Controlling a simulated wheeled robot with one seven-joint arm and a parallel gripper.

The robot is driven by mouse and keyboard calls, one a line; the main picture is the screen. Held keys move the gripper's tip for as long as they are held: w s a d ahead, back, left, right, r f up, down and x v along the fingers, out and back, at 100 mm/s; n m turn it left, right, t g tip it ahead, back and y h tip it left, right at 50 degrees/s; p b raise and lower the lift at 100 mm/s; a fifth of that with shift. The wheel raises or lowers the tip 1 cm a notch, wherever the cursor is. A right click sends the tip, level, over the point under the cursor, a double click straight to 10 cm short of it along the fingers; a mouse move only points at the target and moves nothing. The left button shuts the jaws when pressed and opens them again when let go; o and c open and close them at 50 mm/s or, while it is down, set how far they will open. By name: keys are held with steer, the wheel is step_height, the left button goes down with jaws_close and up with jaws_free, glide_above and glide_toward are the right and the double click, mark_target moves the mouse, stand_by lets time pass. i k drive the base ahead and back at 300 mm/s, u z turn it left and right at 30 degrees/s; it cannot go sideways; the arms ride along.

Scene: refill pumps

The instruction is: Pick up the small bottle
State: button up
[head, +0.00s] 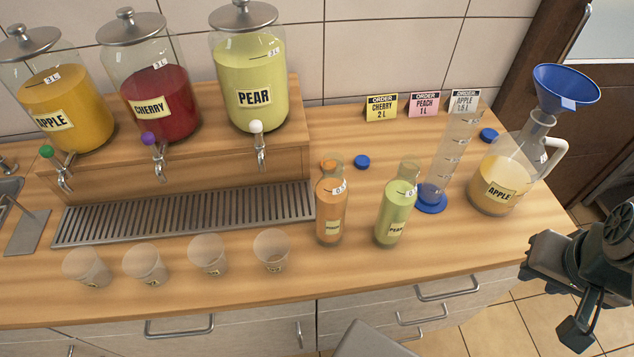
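Two small glass bottles with labels stand upright on the wooden counter, right of the drip grate. One small bottle (331,208) holds orange liquid; its label is too small to read. The other small bottle (396,210) holds pale green liquid and is labelled PEAR. I cannot tell from the picture which one is meant. My gripper (562,300) is off the counter's front right edge, well right of both bottles. Its fingers appear apart, with nothing seen between them. It touches neither bottle.
A measuring cylinder (451,155) on a blue base and an APPLE jug (503,176) with a blue funnel (566,88) stand between my gripper and the bottles' side. Several clear cups (271,250) line the front edge. Large dispensers (251,75) and order cards (381,107) are behind.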

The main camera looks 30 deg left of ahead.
mark_target(332, 192)
steer(key=k, duration=0.4)
steer(key=u, duration=1.4)
steer(key=i, duration=0.5)
steer(key=z, duration=0.05)
steer(key=k, duration=0.5)
steer(key=z, duration=1.4)
steer(key=i, duration=0.45)
steer(key=u, duration=1.75)
